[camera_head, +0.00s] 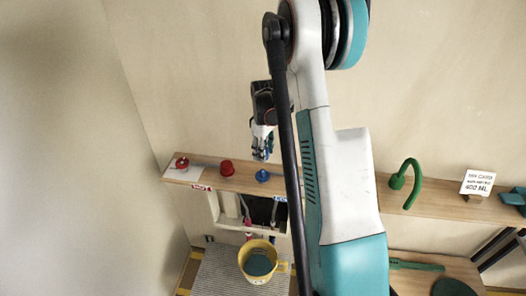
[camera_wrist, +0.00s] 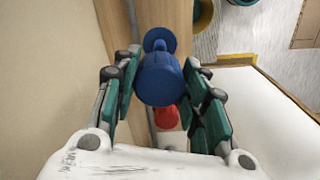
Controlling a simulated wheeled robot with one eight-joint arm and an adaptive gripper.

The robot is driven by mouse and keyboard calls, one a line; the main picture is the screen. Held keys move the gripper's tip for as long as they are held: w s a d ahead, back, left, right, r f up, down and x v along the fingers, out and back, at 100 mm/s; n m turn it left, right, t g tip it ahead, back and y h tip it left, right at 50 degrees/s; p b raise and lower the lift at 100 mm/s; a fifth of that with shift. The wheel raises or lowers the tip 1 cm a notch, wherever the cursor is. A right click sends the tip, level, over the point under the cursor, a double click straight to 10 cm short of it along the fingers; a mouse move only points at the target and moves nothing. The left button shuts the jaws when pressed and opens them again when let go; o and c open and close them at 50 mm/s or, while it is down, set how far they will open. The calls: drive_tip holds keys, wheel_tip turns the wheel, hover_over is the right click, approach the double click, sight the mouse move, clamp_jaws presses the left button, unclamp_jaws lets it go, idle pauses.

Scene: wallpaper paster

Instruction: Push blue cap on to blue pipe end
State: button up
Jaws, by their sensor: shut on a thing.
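My gripper (camera_wrist: 163,66) has its fingers closed on the sides of a blue, rounded cylinder, which I take to be the blue cap (camera_wrist: 160,80). A blue flanged piece, apparently the blue pipe end (camera_wrist: 160,38), shows just past the cap in the wrist view. It also shows on the wooden shelf in the head view (camera_head: 262,176). There my gripper (camera_head: 262,156) points down above this pipe end, with a small gap visible. The cap hides part of the pipe end in the wrist view, so I cannot tell how well they line up.
A red fitting (camera_head: 227,168) stands left of the blue pipe end on the shelf (camera_head: 208,180). Another red piece (camera_head: 182,162) lies on white paper farther left. A yellow bucket (camera_head: 258,262) stands below. A green curved pipe (camera_head: 411,178) stands to the right. The wall is close behind.

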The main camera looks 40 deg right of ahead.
drive_tip(key=b, duration=0.6)
hover_over(263, 171)
drive_tip(key=shift+d+f, duration=0.15)
drive_tip(key=shift+f, duration=2.75)
drive_tip(key=shift+b, duration=0.6)
drive_tip(key=shift+f+b, duration=1.8)
drive_tip(key=shift+f, duration=0.2)
drive_tip(key=o, duration=1)
drive_tip(key=shift+o, duration=0.2)
wheel_tip(263, 171, up, 12)
